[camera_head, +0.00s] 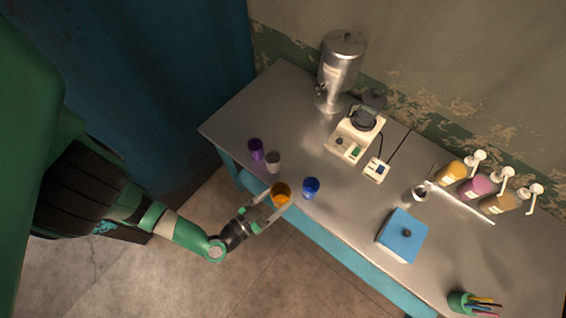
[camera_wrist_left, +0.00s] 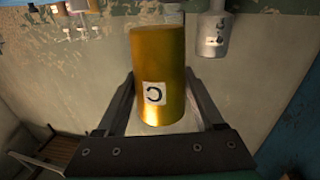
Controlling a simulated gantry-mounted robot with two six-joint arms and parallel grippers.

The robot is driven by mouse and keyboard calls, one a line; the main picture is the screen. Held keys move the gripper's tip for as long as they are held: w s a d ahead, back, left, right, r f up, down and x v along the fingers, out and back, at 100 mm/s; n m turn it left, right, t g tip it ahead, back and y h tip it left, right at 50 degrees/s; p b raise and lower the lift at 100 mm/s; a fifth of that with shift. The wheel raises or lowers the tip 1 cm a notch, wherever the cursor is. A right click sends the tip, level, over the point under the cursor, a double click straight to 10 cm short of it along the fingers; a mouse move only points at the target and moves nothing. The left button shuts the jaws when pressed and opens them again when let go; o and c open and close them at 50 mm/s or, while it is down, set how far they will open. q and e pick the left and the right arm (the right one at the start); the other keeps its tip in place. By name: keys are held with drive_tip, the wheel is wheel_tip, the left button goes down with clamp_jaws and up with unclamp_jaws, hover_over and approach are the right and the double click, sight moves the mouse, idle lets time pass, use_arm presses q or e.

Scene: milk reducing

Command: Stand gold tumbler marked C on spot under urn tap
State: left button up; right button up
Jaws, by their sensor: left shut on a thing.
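The gold tumbler (camera_head: 281,190) is in my left gripper (camera_head: 269,204) in the head view, at the front edge of the table. In the left wrist view the tumbler (camera_wrist_left: 160,60) stands between the two fingers of the gripper (camera_wrist_left: 160,85), which are shut on it. Its white label (camera_wrist_left: 154,95) shows the letter C turned round. The silver urn (camera_head: 340,65) stands at the back left of the table, with its small tap (camera_head: 320,90) low on its left side. The spot under the tap cannot be made out. My right gripper is not in view.
Purple (camera_head: 256,149), grey (camera_head: 273,162) and blue (camera_head: 311,187) tumblers stand along the table's front edge, near the gold one. A cream appliance (camera_head: 345,147) stands right of the urn. A blue box (camera_head: 402,237) and several pump bottles stand further right. The table's left corner is clear.

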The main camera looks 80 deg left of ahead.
use_arm(q)
drive_tip(key=shift+s+d+r, duration=0.25)
drive_tip(key=shift+s+d, duration=0.1)
drive_tip(key=shift+d, duration=0.25)
drive_tip(key=w+d+r+m+t+h+p, duration=0.1)
drive_tip(key=w+r+h+p, duration=0.3)
drive_tip(key=r+p, duration=0.4)
drive_tip(key=w+d+r+m+h+p, duration=0.3)
drive_tip(key=w+r+m+p, duration=0.1)
drive_tip(key=w+r+p, duration=0.2)
wheel_tip(320, 180, up, 3)
drive_tip(key=shift+w+d+f+t+h+p, duration=0.25)
drive_tip(key=shift+w+t+h+p, duration=0.15)
drive_tip(key=shift+p, duration=0.5)
drive_tip(key=shift+d, duration=0.1)
